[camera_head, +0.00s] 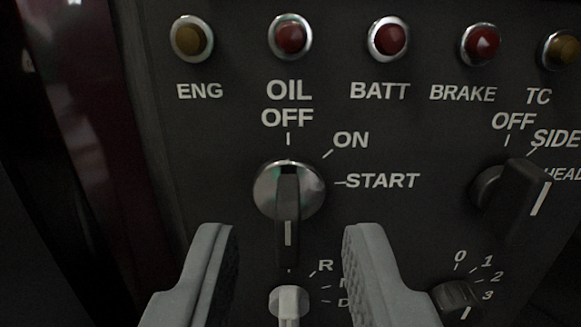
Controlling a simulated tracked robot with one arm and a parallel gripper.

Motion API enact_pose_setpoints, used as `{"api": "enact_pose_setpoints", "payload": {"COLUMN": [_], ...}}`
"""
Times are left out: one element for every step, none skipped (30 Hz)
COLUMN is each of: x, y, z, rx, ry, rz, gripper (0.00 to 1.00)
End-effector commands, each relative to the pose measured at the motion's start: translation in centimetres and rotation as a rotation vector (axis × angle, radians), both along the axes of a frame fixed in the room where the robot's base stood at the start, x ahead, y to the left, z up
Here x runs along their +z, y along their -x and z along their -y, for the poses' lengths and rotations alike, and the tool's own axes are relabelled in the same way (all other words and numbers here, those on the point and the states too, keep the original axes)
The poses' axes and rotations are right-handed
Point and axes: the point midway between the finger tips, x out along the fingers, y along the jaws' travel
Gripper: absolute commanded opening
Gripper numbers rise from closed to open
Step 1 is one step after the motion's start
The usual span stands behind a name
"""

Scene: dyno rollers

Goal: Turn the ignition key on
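The ignition key (287,205) is a dark bar on a round silver switch (268,185) in the dark panel. OFF, ON and START are printed around it. The key stands vertical, in line with the OFF mark above, and a white line shows on its lower part. My gripper (290,245) is open, with one grey finger to the lower left of the key and one to the lower right. The fingers are apart from each other with the key's lower end between them in the picture. I cannot tell how far they are from the panel.
A light lever (289,302) with R and D marks sits just below the key. A dark light-switch knob (512,195) is at the right, above a small numbered knob (457,297). Several indicator lamps (290,36) line the top. The panel left of the key is bare.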

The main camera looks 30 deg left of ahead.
Motion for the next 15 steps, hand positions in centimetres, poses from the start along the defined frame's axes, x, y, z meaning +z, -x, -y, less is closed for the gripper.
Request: {"api": "enact_pose_setpoints", "payload": {"x": [-0.1,-0.1,-0.2,-0.2,-0.2,-0.1,0.0,0.1,0.1,0.1,0.1,0.1,0.1,0.1,0.0], "y": [-0.6,-0.8,-1.1,-1.3,-1.5,-1.8,-2.0,-2.2,-2.3,-2.4,-2.5,-2.6,-2.7,-2.7,-2.8], "z": [-0.4,-0.5,-0.7,-0.9,-1.0,-1.2,-1.3,-1.4,-1.5,-1.6,-1.7,-1.7,-1.8,-1.8,-1.8], "rx": [0.0,0.0,0.0,0.001,0.001,0.001,0.001,0.001,0.001,0.001,0.001,0.001,0.001,0.001,0.001], "ry": [-0.002,-0.001,0.001,0.001,0.001,0.0,0.0,-0.001,-0.001,-0.001,-0.001,0.0,0.0,0.0,0.001], "rz": [0.003,0.001,-0.001,-0.002,-0.002,0.0,0.001,0.003,0.003,0.003,0.003,0.002,0.002,0.001,0.001], "gripper": [0.31,0.31,0.31,0.31,0.31,0.31,0.31,0.31,0.31,0.31,0.31,0.31,0.31,0.31,0.31]}}
